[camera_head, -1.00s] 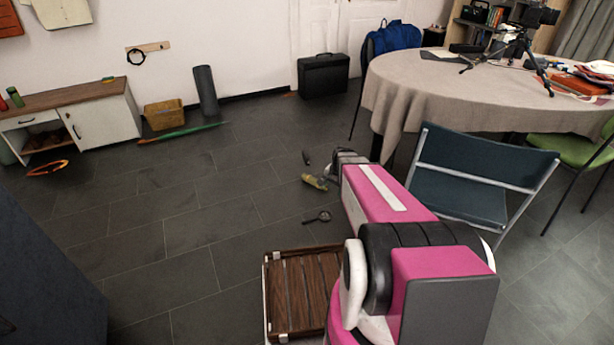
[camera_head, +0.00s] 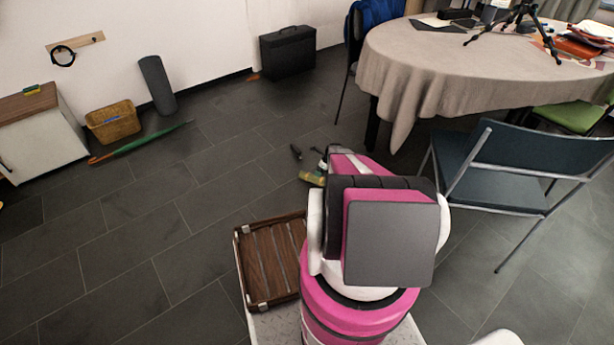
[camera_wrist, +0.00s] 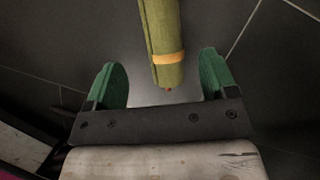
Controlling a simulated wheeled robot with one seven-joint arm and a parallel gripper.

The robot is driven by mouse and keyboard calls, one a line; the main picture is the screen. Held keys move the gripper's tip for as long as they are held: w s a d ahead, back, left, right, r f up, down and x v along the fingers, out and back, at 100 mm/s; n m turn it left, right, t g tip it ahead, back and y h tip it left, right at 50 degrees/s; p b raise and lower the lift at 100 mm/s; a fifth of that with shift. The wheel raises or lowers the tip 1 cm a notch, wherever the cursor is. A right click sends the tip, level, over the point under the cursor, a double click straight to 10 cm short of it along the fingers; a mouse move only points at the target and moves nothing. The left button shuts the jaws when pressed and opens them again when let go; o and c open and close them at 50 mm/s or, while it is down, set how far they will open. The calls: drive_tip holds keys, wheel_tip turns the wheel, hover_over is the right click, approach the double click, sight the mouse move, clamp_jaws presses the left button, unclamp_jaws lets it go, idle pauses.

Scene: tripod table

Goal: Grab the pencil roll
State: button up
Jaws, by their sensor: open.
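The pencil roll (camera_wrist: 164,35) is an olive-green rolled cloth with a yellow-orange band near its lower end. In the wrist view it comes in from the top edge, and its banded end lies between the two green fingers of my open gripper (camera_wrist: 163,82), with a gap on each side. A small red tip shows at that end; the far end is out of frame. In the head view the roll (camera_head: 312,179) lies on the floor just beyond my arm, which hides part of it and most of my gripper.
A small dark object (camera_head: 296,152) lies on the floor close beyond the roll. A blue chair (camera_head: 487,160) and the cloth-covered table (camera_head: 440,75) stand to the right. A slatted wooden tray (camera_head: 272,262) is at my base.

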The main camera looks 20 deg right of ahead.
sight(314, 178)
drive_tip(key=shift+w+f, duration=0.4)
drive_tip(key=shift+f, duration=0.25)
drive_tip(key=x, duration=1)
drive_tip(key=shift+a+r, duration=0.1)
drive_tip(key=shift+a, duration=0.05)
drive_tip(key=c, duration=1.1)
